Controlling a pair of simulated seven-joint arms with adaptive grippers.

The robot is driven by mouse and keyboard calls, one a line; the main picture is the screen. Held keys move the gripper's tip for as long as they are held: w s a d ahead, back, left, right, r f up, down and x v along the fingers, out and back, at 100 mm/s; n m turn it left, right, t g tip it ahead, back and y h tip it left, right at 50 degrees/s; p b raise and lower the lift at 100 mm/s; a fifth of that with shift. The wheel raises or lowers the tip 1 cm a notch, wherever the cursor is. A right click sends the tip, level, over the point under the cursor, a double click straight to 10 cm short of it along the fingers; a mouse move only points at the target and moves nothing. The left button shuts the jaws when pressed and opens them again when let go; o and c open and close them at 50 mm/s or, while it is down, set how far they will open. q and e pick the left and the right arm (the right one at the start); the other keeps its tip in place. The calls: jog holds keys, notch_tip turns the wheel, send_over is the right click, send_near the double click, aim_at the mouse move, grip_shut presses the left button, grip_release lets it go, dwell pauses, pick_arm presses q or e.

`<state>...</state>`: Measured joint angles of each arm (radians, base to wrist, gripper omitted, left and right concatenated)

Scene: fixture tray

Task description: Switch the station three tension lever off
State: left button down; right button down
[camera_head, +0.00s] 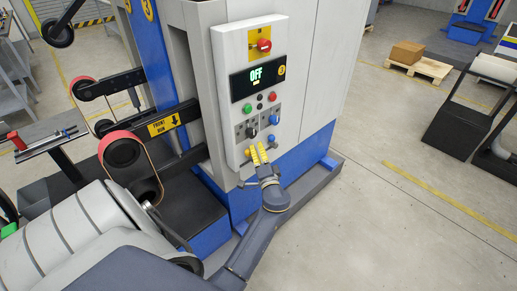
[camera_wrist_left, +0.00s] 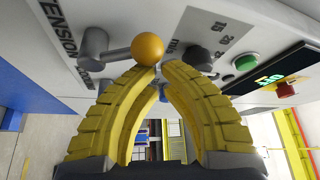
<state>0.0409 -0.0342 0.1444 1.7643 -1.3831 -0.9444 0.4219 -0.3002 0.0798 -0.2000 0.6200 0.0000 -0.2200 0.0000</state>
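The station's white control panel (camera_head: 228,60) carries a black display (camera_head: 256,76) reading OFF in green, with a yellow mark "3" beside it. In the left wrist view the tension lever is a grey arm on a round grey pivot (camera_wrist_left: 93,42), ending in an orange-yellow ball (camera_wrist_left: 147,48). The lever points right, toward a dark knob. My left gripper (camera_head: 257,150) has yellow ribbed fingers at the panel's lower part; in its wrist view (camera_wrist_left: 161,68) a narrow gap parts the tips. The ball lies just past the tips, not visibly between them; contact is unclear. My right gripper is out of view.
Close to the lever are the dark knob (camera_wrist_left: 200,57) with a printed scale and a green button (camera_wrist_left: 245,62). A red switch (camera_head: 265,45) sits above the display. Rollers (camera_head: 122,150) stand left of the panel. Open floor (camera_head: 400,180) lies to the right.

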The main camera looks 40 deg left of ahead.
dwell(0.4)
pick_arm(q)
jog(key=v, duration=0.7)
jog(key=shift+s+d, duration=0.15)
jog(key=shift+d, duration=0.1)
dwell(0.4)
